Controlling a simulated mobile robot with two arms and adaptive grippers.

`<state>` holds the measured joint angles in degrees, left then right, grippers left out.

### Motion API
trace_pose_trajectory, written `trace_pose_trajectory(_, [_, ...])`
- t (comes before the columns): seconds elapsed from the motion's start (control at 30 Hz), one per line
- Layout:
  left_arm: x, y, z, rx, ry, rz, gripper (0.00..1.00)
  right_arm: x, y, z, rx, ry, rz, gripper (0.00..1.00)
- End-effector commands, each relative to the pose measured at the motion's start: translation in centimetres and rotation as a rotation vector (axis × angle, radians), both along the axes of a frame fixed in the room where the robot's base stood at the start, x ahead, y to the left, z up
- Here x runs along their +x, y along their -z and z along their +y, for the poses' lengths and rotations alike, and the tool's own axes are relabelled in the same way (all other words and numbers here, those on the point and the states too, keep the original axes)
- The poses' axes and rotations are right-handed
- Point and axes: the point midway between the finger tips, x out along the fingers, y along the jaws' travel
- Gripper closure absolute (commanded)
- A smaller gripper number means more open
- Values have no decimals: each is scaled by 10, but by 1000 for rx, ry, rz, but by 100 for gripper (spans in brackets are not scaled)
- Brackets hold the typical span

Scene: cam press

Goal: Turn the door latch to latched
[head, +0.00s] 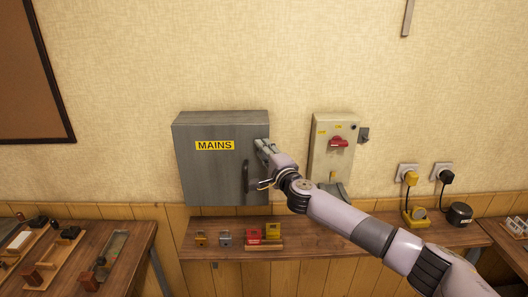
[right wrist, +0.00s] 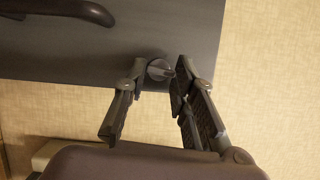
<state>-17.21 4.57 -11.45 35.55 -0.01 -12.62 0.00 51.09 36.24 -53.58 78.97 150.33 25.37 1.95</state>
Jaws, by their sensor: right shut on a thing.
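The door latch is a small grey round knob with a raised tab (right wrist: 160,70) near the edge of the grey MAINS cabinet's door. In the head view the cabinet (head: 205,175) hangs on the wall with its door shut, and my right gripper (head: 262,146) covers the latch at the door's upper right. In the right wrist view my right gripper (right wrist: 158,76) has a finger on each side of the latch and is shut on it. The angle of the latch is hard to tell. My left gripper is not in view.
A dark door handle (head: 245,176) sits just below my right gripper. Below, a wooden shelf (head: 330,239) holds several padlocks and a red item (head: 254,235). Plugs and sockets are farther right.

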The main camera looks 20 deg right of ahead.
Motion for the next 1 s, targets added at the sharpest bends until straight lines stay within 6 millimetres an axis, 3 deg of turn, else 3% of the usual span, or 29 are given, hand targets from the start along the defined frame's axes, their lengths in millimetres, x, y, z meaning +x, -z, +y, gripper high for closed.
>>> trace_pose_trajectory(0.03, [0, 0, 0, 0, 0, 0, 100, 0, 1, 1, 1, -1, 1, 100])
trace_pose_trajectory(0.07, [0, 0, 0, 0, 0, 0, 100, 0, 1, 1, 1, -1, 1, 74])
trace_pose_trajectory(0.33, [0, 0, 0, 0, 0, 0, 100, 0, 0, 1, 1, -1, 0, 56])
trace_pose_trajectory(0.73, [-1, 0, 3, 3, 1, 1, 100, -4, 0, 0, 1, 0, 0, 55])
trace_pose_trajectory(1.0, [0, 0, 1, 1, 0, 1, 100, -46, 3, -5, -1, -2, 1, 55])
